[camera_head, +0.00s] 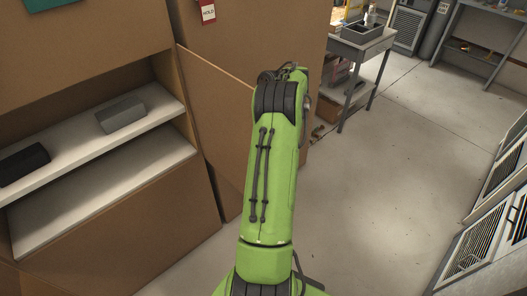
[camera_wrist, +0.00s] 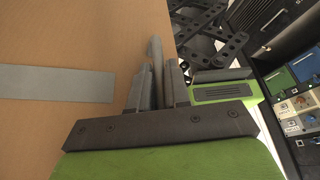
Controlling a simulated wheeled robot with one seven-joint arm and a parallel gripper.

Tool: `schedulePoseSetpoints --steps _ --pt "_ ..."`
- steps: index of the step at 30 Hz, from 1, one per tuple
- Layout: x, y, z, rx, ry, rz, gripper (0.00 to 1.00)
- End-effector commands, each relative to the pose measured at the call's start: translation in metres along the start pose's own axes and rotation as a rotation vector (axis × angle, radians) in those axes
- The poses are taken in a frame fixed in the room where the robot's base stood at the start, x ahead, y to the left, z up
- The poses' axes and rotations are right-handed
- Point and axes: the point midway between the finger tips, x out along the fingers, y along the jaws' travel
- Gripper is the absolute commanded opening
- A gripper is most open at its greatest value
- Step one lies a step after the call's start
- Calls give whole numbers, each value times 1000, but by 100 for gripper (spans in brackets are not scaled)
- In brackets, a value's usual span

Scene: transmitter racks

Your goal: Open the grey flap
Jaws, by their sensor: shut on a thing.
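No plainly grey flap shows. A tan door panel (camera_head: 225,105) stands swung out from the right side of an open cabinet compartment in the head view. In the wrist view a tan panel (camera_wrist: 70,35), with a flat grey strip (camera_wrist: 55,83) on it, fills the left side. My gripper (camera_wrist: 160,85) is at this panel's right edge, its jaws shut on an upright grey handle-like piece (camera_wrist: 155,55). How that piece joins the panel is hidden by the fingers. In the head view my green arm hides the gripper and part of the door panel.
A grey box (camera_head: 121,114) and a black box (camera_head: 22,164) lie on the compartment's white shelf (camera_head: 75,148). A grey table (camera_head: 365,45) stands at the back. Grilled grey units (camera_head: 490,235) line the right side. Bare floor (camera_head: 385,180) lies between.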

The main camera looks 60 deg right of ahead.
Motion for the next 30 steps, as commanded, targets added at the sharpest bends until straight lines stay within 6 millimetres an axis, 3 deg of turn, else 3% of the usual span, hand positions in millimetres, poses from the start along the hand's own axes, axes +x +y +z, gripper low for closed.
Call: schedulePoseSetpoints --steps 1,2,3,11,14,30 --pt "-1 0 0 -1 -2 1 0" --pt "-1 0 0 -1 -2 1 20" --pt "-1 0 0 -1 -2 1 23" --pt "-1 1 0 -2 -1 1 23" --pt "-11 1 -1 -4 -1 2 23" --pt "-145 1 -2 -2 -3 4 23"
